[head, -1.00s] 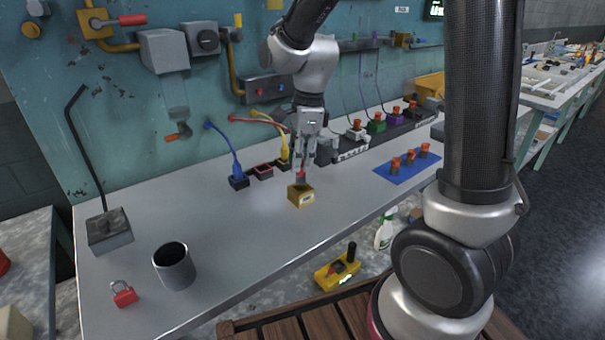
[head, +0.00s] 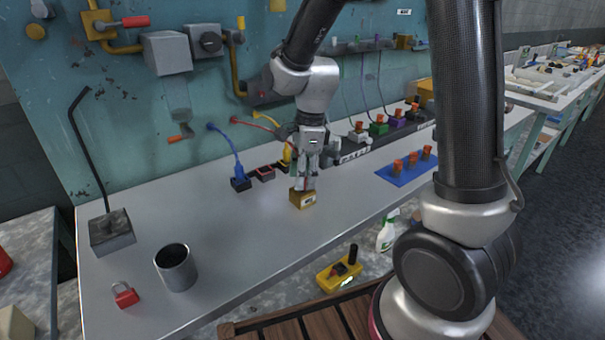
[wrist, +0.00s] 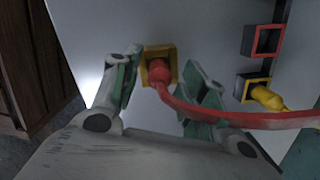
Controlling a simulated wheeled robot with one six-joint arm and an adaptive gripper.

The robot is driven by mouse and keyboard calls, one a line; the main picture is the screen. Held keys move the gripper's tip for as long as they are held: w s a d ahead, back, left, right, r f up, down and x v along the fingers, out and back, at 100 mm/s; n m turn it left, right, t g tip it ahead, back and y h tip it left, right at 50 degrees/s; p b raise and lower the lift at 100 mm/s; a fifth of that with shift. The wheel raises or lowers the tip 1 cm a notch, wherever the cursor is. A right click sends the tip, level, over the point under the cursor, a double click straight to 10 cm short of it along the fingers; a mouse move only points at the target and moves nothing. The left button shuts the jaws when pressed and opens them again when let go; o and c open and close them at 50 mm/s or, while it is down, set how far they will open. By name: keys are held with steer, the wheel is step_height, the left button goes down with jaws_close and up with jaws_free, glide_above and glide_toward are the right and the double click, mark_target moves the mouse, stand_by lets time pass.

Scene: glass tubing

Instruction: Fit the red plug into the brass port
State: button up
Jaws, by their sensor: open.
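The brass port (head: 303,200) is a small yellow-gold block on the grey bench, below my gripper (head: 305,184) in the head view. In the wrist view the red plug (wrist: 158,71) sits at the brass port's opening (wrist: 172,51), with its red cable (wrist: 225,117) trailing right. My gripper (wrist: 166,66) is open, with one finger on each side of the plug and gaps beside it. In the head view the fingers mostly hide the plug. I cannot tell how deep the plug sits.
A red-rimmed port (head: 265,173) is empty. A blue plug (head: 239,173) and a yellow plug (wrist: 267,97) stand in ports beside it. A grey cup (head: 175,270) and red padlock (head: 125,295) are at front left. A blue mat (head: 400,176) lies right. The bench's front middle is clear.

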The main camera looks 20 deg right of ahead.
steer(key=shift+r, duration=0.1)
step_height(320, 180, up, 11)
steer(key=d, duration=0.1)
steer(key=s+d+r+n+t, duration=0.2)
steer(key=s+d+r+n, duration=0.1)
steer(key=s+d+n, duration=0.4)
steer(key=s+d+r+n+t+h, duration=0.1)
steer(key=s+d+r+n+t, duration=0.1)
steer(key=s+d+n, duration=0.5)
steer(key=s+n, duration=0.5)
steer(key=shift+r, duration=0.4)
steer(key=shift+a, duration=0.1)
steer(key=shift+c, duration=0.2)
